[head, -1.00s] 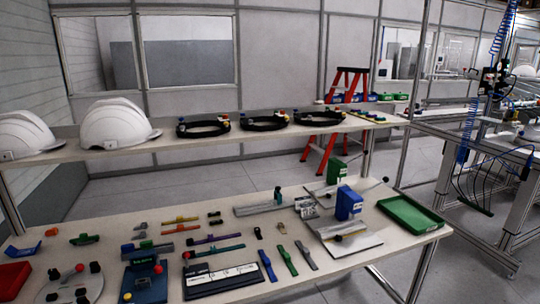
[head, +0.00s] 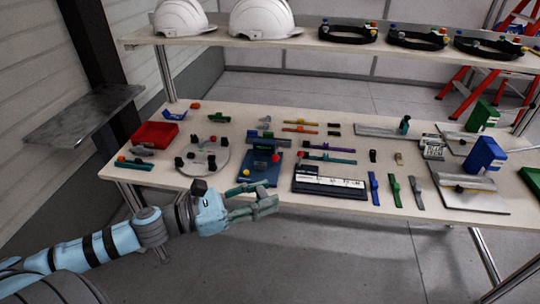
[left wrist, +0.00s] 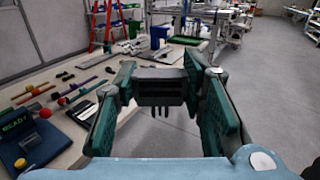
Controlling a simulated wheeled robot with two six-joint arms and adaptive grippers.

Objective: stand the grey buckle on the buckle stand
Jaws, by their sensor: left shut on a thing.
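My left gripper (head: 262,205) is in front of the table's near edge, over the floor, in the head view. In the left wrist view its green-padded fingers (left wrist: 160,100) are shut on the grey buckle (left wrist: 160,86), a dark grey slotted piece with prongs, held clear of everything. I cannot tell for sure which fixture is the buckle stand. A blue fixture (head: 259,168) with a screen, a red ball and a yellow button stands near the front edge; its screen reads READY in the left wrist view (left wrist: 20,125).
A round grey plate (head: 203,157) with black blocks and a red tray (head: 155,135) are at the table's left. A black-and-white board (head: 330,183) and coloured straps (head: 394,190) lie right of the blue fixture. White helmets (head: 262,18) stand on the shelf above.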

